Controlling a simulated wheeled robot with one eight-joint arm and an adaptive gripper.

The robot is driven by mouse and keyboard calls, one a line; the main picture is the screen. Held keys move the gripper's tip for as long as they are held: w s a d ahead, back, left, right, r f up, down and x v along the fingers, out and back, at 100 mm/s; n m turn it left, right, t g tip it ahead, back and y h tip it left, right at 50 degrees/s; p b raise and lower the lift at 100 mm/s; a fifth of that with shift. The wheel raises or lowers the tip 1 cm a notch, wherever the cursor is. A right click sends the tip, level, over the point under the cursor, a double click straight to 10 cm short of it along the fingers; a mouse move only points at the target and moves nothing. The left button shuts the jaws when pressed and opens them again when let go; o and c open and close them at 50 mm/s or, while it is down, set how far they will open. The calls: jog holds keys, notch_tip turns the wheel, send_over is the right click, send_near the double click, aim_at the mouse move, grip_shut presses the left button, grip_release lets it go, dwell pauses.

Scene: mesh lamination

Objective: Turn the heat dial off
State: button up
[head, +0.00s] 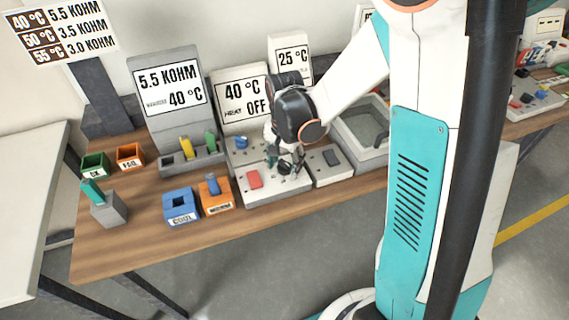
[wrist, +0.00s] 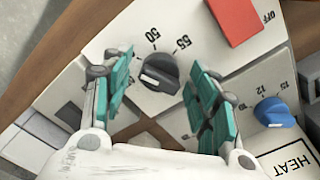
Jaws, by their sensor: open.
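A black dial (wrist: 160,73) with a pale pointer mark sits on the white panel of the heat unit, with 50 and 55 printed around it. In the head view the dial (head: 284,169) is partly hidden under my gripper (head: 288,157). In the wrist view my gripper (wrist: 160,66) is open, with one teal finger on each side of the dial. I cannot tell whether either finger touches it. The heat unit's display (head: 243,99) reads 40 °C and HEAT OFF.
A red switch (head: 254,179) with OFF beside it and a blue knob (head: 241,143) share the panel. A blue COOL box (head: 181,213) and an orange box (head: 216,207) stand to the left. A grey basin (head: 365,140) is to the right. The table's front strip is clear.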

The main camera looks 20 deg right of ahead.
jog(key=c, duration=1.1)
jog(key=shift+n, duration=0.3)
jog(key=n, duration=0.4)
jog(key=shift+n, duration=0.3)
jog(key=n, duration=0.4)
jog(key=shift+n+b, duration=0.3)
jog(key=shift+b, duration=0.1)
